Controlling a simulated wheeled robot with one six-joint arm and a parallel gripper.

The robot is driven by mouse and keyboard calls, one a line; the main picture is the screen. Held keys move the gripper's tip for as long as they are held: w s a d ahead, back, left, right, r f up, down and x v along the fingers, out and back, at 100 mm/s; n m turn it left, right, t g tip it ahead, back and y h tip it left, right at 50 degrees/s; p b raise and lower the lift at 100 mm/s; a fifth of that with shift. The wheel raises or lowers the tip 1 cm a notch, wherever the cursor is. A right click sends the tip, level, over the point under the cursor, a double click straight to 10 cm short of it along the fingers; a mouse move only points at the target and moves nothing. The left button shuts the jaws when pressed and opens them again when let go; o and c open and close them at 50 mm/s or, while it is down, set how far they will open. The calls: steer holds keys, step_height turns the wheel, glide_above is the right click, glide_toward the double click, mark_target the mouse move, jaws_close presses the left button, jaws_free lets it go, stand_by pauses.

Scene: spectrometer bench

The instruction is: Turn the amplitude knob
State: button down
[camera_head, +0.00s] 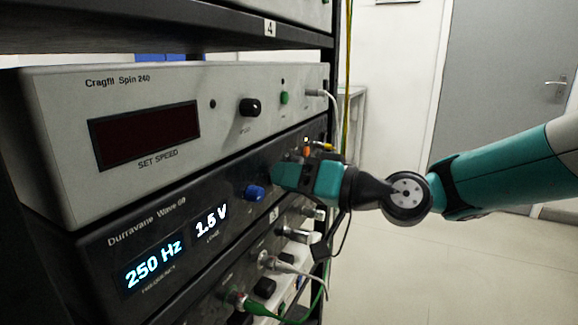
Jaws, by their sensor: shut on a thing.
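The black Durravane Wave 60 unit (120,240) sits in the rack with its display lit, reading 250 Hz (153,265) and 1.5 V (211,220). A blue knob (254,192) stands on its front, just left of my gripper (278,176). My gripper reaches in from the right, its tip against the front panel to the right of the blue knob. It is shut on a knob there, apparently the amplitude knob, which the gripper hides. No label for that knob is readable.
Above is the pale Cragfil Spin 240 unit (60,150) with a black knob (250,107) and a green button (284,97). Below, several cables (285,265) plug into lower units. A black rack post (342,60) stands behind my gripper. The floor at right is clear.

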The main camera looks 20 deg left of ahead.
steer(key=shift+m+p, duration=0.55)
steer(key=shift+m, duration=0.35)
steer(key=c, duration=1)
jaws_free()
steer(key=shift+o, duration=0.2)
steer(key=s+d+b, duration=0.1)
steer(key=d+b, duration=0.1)
steer(key=d, duration=1.5)
steer(key=shift+s+d+b, duration=0.15)
steer(key=shift+d+b, duration=0.05)
steer(key=shift+b, duration=0.2)
